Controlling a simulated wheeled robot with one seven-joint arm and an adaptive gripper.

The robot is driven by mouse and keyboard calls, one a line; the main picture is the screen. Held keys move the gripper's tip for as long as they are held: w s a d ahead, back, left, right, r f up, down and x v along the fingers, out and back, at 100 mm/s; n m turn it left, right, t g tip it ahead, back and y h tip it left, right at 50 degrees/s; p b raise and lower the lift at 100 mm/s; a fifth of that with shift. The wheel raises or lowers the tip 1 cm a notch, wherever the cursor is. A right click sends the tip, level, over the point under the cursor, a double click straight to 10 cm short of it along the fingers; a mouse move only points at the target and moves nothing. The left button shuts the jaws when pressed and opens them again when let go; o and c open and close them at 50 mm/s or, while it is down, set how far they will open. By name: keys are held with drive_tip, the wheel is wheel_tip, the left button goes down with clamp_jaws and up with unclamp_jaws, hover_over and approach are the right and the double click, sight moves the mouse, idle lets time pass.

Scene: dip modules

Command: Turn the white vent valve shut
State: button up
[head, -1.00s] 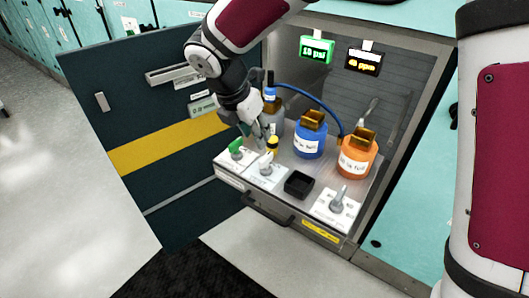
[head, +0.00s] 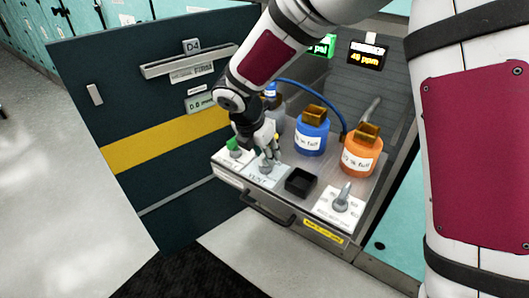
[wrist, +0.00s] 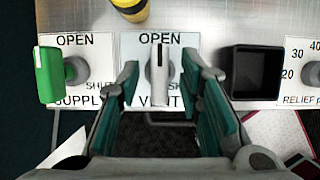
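The white vent valve handle (wrist: 160,76) stands on the panel marked VENT in the wrist view. It lies in line with the OPEN label above it, with a dark mark at its upper end; SHUT is printed to its right, partly hidden by a finger. My gripper (wrist: 161,88) is open, with one teal-padded finger on each side of the handle and a visible gap on both sides. In the head view my gripper (head: 268,152) is low over the vent plate (head: 262,172), and the handle is partly hidden by the fingers.
The green supply handle (wrist: 50,75) stands close left of my gripper. A black square cup (wrist: 252,72) is close on the right, with the relief dial (head: 342,198) beyond. A yellow-and-black item (wrist: 130,8) is behind. Blue (head: 311,138) and orange (head: 361,157) bottles stand farther back.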

clamp_jaws()
drive_tip(key=shift+m, duration=0.3)
drive_tip(key=m+g+h+p, duration=0.1)
drive_tip(key=m+p, duration=0.1)
drive_tip(key=m, duration=0.1)
drive_tip(key=shift+a+r+m, duration=0.1)
drive_tip(key=shift+m, duration=0.2)
drive_tip(key=m+g+p, duration=0.1)
drive_tip(key=m, duration=0.1)
drive_tip(key=m+h+p, duration=0.1)
drive_tip(key=m, duration=0.1)
drive_tip(key=shift+w+m+g, duration=0.2)
drive_tip(key=shift+m+g, duration=0.1)
drive_tip(key=shift+g, duration=0.1)
drive_tip(key=m+g+p, duration=0.1)
drive_tip(key=m, duration=0.3)
drive_tip(key=shift+w+g, duration=0.15)
drive_tip(key=shift+g, duration=0.25)
drive_tip(key=m, duration=0.2)
drive_tip(key=m+g+y+p, duration=0.1)
drive_tip(key=m, duration=0.2)
drive_tip(key=shift+g, duration=0.3)
